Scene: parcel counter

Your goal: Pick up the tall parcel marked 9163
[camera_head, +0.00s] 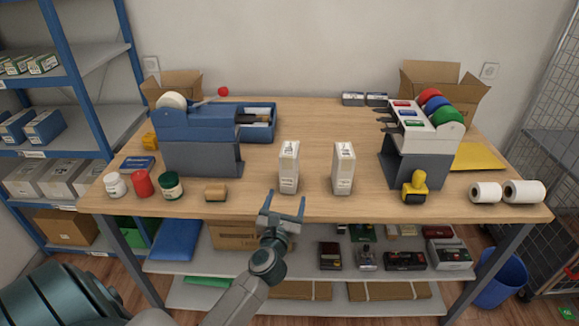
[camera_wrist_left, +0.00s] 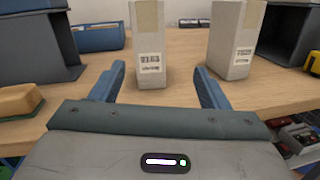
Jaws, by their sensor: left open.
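Two tall white parcels stand upright near the table's front edge. The left parcel (camera_head: 289,168) shows in the left wrist view (camera_wrist_left: 149,45), its label number blurred but looking like 9163. The right parcel (camera_head: 343,168) also shows in the left wrist view (camera_wrist_left: 236,42); its number is too blurred to read surely. My left gripper (camera_head: 285,203) is open and empty at the front edge, pointing at the left parcel. In the left wrist view its blue fingertips (camera_wrist_left: 159,72) lie either side of that parcel's lower part, nearer the camera and apart from it. My right gripper is not in view.
On the wooden table (camera_head: 310,122), a cork-coloured block (camera_head: 215,192) and jars (camera_head: 171,186) stand left of the parcels. A blue-grey dispenser (camera_head: 200,145) stands behind them. A yellow-handled stamp (camera_head: 415,187) and white rolls (camera_head: 523,192) are right. The table behind the parcels is clear.

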